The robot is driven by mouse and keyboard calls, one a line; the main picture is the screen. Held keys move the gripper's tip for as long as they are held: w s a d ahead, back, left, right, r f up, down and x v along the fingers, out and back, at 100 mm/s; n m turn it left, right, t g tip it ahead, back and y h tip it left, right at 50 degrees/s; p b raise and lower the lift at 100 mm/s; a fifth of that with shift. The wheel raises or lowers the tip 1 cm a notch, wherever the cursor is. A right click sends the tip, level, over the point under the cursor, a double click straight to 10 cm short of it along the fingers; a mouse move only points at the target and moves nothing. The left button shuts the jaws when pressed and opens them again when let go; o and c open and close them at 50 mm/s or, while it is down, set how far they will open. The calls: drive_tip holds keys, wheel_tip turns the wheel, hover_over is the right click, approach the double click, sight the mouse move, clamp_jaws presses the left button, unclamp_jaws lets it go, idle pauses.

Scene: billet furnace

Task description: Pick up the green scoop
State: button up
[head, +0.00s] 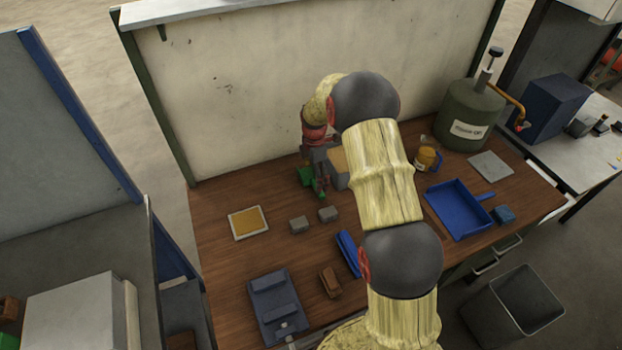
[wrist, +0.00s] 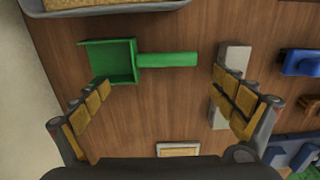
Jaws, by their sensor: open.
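The green scoop lies flat on the brown wooden bench, its square pan (wrist: 110,62) to the left and its handle (wrist: 168,59) to the right in the wrist view. In the head view only small parts of the scoop (head: 306,177) show beside and below my gripper (head: 321,184), which hides the rest. My gripper (wrist: 161,83) is open and empty in the wrist view. Its left finger reaches the lower edge of the pan in the picture, and its right finger is just past the handle's end. I cannot tell the height of the fingers above the bench.
Two grey blocks (head: 298,224) (head: 328,214) sit near the handle's end. A box with tan contents (wrist: 110,4) is close above the pan. A shallow yellow-filled tray (head: 233,224), a blue brush (head: 348,253) and a blue dustpan (head: 455,207) lie farther off. A wall panel (head: 240,90) stands behind.

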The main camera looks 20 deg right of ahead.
sight(313, 181)
drive_tip(key=f, duration=0.4)
drive_tip(key=d+f, duration=0.1)
drive_tip(key=f, duration=0.1)
drive_tip(key=shift+s+d, duration=0.1)
drive_tip(key=shift+s, duration=0.3)
drive_tip(key=shift+c, duration=1.1)
drive_tip(key=c, duration=1.1)
drive_tip(key=shift+r, duration=0.1)
